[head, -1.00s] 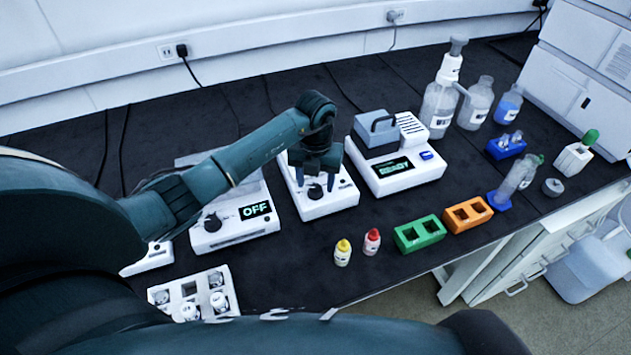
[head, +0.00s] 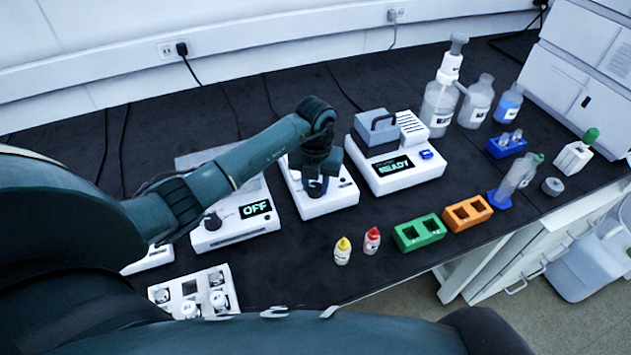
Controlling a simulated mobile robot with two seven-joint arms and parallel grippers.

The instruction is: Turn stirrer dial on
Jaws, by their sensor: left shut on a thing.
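A small white device (head: 333,203) stands mid-bench, with a dark dial on its front slope. My left gripper (head: 316,188) points down at this dial and is shut on it. The gripper hides the dial and most of the device's top. To its left is a white device (head: 235,234) with a black knob (head: 212,222) and a display (head: 255,209) reading OFF. My left arm covers part of its top. I cannot tell from labels which device is the stirrer. My right gripper is not in view.
A device reading READY (head: 405,176) stands close right of the gripper. Yellow-capped (head: 343,253) and red-capped (head: 372,242) bottles, a green rack (head: 419,233) and an orange rack (head: 467,214) stand near the front edge. A white vial rack (head: 172,284) is front left.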

